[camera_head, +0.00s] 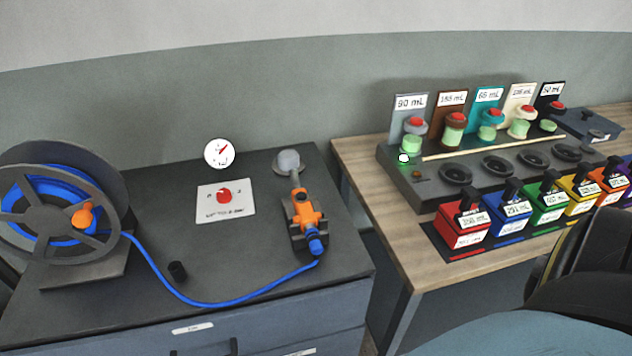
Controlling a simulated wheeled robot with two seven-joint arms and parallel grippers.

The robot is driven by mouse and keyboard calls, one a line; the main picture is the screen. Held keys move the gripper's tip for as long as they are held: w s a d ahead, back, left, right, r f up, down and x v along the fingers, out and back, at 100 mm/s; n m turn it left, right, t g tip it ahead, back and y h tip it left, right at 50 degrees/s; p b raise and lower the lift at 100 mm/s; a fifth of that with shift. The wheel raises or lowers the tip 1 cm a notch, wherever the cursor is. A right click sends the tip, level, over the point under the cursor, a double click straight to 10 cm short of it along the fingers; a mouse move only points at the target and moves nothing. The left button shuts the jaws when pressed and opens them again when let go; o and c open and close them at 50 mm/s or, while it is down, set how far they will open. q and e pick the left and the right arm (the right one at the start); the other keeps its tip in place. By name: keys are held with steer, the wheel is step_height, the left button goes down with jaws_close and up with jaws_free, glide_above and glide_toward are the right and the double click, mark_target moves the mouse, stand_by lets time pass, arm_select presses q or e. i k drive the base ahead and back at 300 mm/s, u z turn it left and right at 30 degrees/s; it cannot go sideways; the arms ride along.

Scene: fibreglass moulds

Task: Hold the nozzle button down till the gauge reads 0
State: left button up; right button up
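The orange nozzle (305,208) rests in a dark holder on the dark cabinet top. Its blue end joins a blue hose (205,303) at the front, and a grey round head (288,161) is at its far end. I cannot make out its button clearly. The white round gauge (219,153) stands at the back of the cabinet. Its red needle points up and right; its numbers are too small to read. Neither gripper shows in the head view, and nothing is touching the nozzle.
A hose reel (60,205) stands at the left. The wooden table (360,160) at right carries a dispenser rack (430,190) and several coloured containers, including a red one (463,227).

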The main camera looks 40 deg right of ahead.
mark_target(302, 196)
steer(key=z, duration=1.15)
